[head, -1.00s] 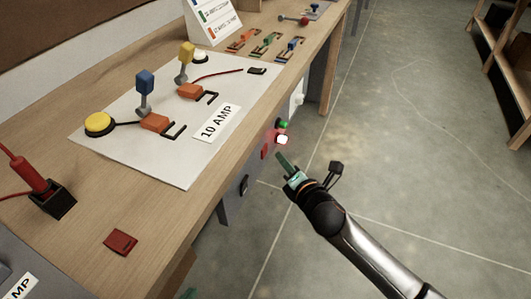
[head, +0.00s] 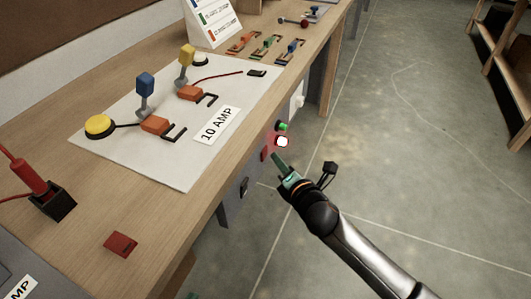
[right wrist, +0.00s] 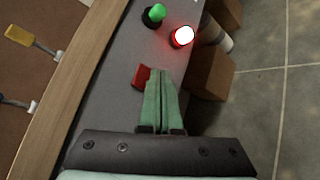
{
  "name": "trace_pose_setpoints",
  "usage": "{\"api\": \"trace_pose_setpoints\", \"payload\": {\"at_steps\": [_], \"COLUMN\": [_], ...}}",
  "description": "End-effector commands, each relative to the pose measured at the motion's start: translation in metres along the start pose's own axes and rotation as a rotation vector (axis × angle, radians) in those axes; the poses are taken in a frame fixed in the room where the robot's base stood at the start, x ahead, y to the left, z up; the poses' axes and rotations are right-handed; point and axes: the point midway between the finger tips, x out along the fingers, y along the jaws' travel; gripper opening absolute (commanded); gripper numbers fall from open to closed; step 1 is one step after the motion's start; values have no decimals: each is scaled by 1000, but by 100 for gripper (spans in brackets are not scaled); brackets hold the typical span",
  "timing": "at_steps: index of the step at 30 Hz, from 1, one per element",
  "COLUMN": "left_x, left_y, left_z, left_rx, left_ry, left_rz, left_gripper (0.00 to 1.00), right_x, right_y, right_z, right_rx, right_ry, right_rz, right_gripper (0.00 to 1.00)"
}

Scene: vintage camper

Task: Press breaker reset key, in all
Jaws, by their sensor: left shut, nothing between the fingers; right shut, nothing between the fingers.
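A red square key (head: 264,154) sits on the grey panel (head: 232,200) on the bench's front side; it also shows in the right wrist view (right wrist: 141,76). My right gripper (head: 275,156) is shut and empty, its green fingertips just right of this key. In the right wrist view the fingertips (right wrist: 165,72) overlap the key's right edge; I cannot tell if they touch it. A red lamp (head: 283,142) is lit and a green lamp (head: 282,126) is beside it.
The bench top (head: 150,215) holds a white 10 AMP sheet (head: 185,175), a yellow button (head: 100,125), a red plug in a black socket (head: 55,202) and a red block (head: 120,244). A black switch (head: 243,187) is left of the red key.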

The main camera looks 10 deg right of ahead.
Motion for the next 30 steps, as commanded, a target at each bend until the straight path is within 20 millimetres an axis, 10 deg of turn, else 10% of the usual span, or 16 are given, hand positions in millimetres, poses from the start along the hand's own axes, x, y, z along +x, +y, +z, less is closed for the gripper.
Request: {"api": "trace_pose_setpoints", "payload": {"at_steps": [30], "left_x": [2], "left_y": [-2], "left_z": [-5], "left_rx": [3], "left_ry": [10], "left_rz": [-3], "left_gripper": [0], "right_x": [0], "right_y": [0], "right_z": [0], "right_rx": [0], "right_ry": [0], "right_rz": [0], "right_gripper": [0]}}
